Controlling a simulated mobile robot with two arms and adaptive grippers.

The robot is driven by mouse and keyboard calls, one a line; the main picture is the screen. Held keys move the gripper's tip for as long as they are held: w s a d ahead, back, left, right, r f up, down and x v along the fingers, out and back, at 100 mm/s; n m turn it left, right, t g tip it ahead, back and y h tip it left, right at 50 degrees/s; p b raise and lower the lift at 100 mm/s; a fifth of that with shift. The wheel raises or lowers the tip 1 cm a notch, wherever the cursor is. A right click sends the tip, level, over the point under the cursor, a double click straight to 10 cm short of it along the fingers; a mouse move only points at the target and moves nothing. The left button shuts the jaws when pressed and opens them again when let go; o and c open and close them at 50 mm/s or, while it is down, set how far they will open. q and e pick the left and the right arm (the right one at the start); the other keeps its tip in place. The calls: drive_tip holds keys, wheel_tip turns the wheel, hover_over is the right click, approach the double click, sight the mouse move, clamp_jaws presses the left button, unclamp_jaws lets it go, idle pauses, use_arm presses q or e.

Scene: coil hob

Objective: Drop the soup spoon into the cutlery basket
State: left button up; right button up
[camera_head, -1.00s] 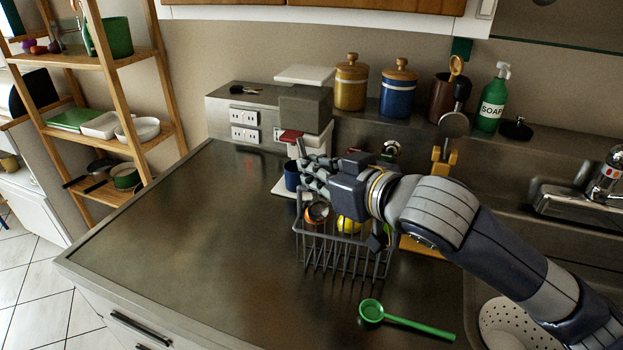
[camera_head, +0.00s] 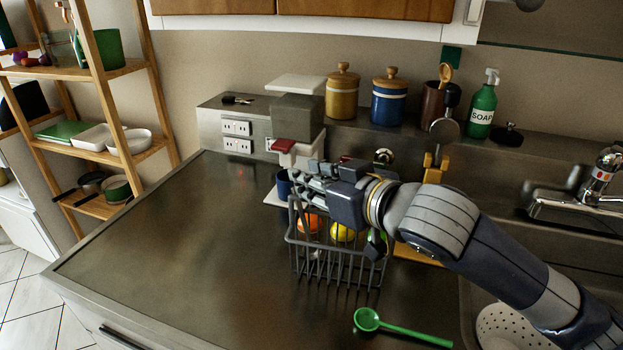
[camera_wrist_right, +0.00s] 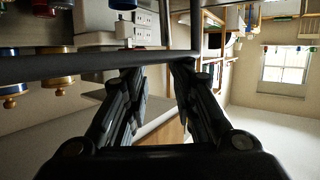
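The wire cutlery basket (camera_head: 335,265) stands on the steel counter below my right gripper. A shiny metal piece, which looks like the soup spoon's bowl (camera_head: 317,255), shows low inside the basket behind its front wires; the rest of the spoon is hidden or too small to tell. My right gripper (camera_head: 308,178) is above the basket's back left part. In the right wrist view, the right gripper (camera_wrist_right: 160,72) is open, with nothing between its fingers, and a dark bar of the basket rim (camera_wrist_right: 60,67) crosses near the fingertips. My left gripper is not in view.
An orange item (camera_head: 309,223) and a yellow item (camera_head: 342,232) show in or behind the basket. A green ladle (camera_head: 368,320) lies in front. A blue mug (camera_head: 284,184) stands behind. The counter's left side (camera_head: 170,240) is clear.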

drive_tip(key=shift+g+h, duration=0.3)
drive_tip(key=shift+g, duration=0.2)
drive_tip(key=f, duration=0.4)
drive_tip(key=shift+s+f, duration=0.25)
drive_tip(key=shift+f, duration=0.05)
drive_tip(key=s+d+r+t, duration=0.1)
drive_tip(key=s+d+r, duration=0.3)
drive_tip(key=s+r, duration=0.1)
drive_tip(key=shift+d+r, duration=0.2)
drive_tip(key=shift+r, duration=0.7)
